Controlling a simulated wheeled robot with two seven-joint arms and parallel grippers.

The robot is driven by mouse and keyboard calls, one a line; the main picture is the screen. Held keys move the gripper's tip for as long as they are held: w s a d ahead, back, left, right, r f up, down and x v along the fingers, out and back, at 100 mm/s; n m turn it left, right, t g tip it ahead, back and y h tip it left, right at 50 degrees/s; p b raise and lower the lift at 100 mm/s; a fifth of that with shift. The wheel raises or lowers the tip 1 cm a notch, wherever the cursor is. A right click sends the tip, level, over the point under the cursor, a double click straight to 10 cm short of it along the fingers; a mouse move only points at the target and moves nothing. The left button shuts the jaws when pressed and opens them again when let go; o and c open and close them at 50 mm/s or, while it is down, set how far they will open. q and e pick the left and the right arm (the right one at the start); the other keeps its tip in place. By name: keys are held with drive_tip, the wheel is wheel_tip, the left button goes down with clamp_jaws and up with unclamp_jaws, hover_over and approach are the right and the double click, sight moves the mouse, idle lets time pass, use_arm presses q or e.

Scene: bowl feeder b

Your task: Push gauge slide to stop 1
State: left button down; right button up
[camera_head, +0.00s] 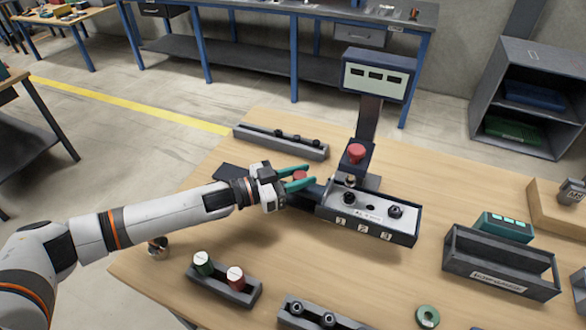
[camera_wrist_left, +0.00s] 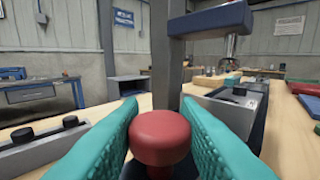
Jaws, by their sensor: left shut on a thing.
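The gauge fixture (camera_head: 345,228) is a grey block on the wooden table, with stops marked 1, 2 and 3 along its front face. A red round knob (camera_head: 299,175) sits at its left end, on a dark slide part (camera_head: 310,194). My left gripper (camera_head: 303,179) has teal fingers and is shut on this knob. In the left wrist view the red knob (camera_wrist_left: 160,135) stands between both fingers, which partly hide what is under it. My right gripper is not in view.
A column with a red button (camera_head: 356,152) and display box (camera_head: 378,76) rises behind the fixture. A grey rail (camera_head: 280,143) lies behind my gripper. A holder with green and red cylinders (camera_head: 223,284) stands in front. A grey bin (camera_head: 500,264) is at the right.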

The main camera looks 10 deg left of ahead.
use_arm(q)
drive_tip(key=shift+a, duration=0.1)
drive_tip(key=c, duration=1.5)
unclamp_jaws()
drive_tip(key=o, duration=0.3)
drive_tip(key=shift+o, duration=0.5)
drive_tip(key=shift+r, duration=0.45)
wheel_tip(320, 180, up, 8)
drive_tip(key=shift+r, duration=0.55)
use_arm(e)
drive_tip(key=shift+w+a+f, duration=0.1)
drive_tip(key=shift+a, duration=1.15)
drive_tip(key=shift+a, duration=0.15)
